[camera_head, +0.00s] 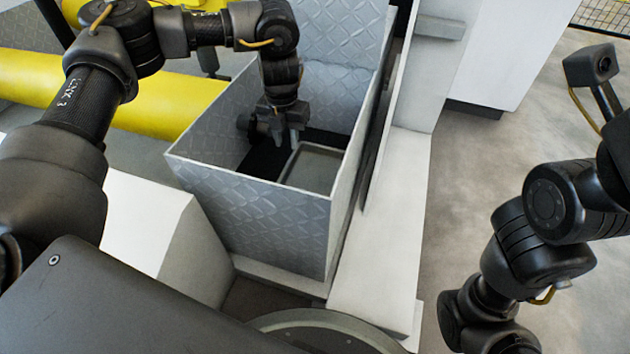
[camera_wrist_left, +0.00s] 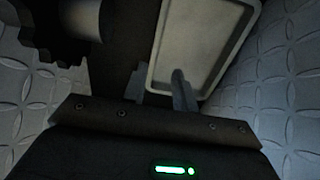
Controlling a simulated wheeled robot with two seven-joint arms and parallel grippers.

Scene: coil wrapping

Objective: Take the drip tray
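The drip tray (camera_head: 314,168) is a shallow grey tray with a raised rim, lying at the bottom of a deep metal bin. My left gripper (camera_head: 285,140) reaches down into this bin at the tray's far left side. In the left wrist view the tray (camera_wrist_left: 205,42) lies just beyond the fingers. One finger of the gripper (camera_wrist_left: 164,92) is outside the tray's near corner, the other overlaps its inside. A gap shows between the fingers, so the gripper is open. Whether they touch the rim is unclear. My right gripper is out of view.
The bin's patterned metal walls (camera_head: 250,215) stand close around my left gripper. A dark round part (camera_wrist_left: 78,18) is beside the tray in the wrist view. A yellow cylinder (camera_head: 165,105) lies left of the bin. Open floor (camera_head: 480,160) is to the right.

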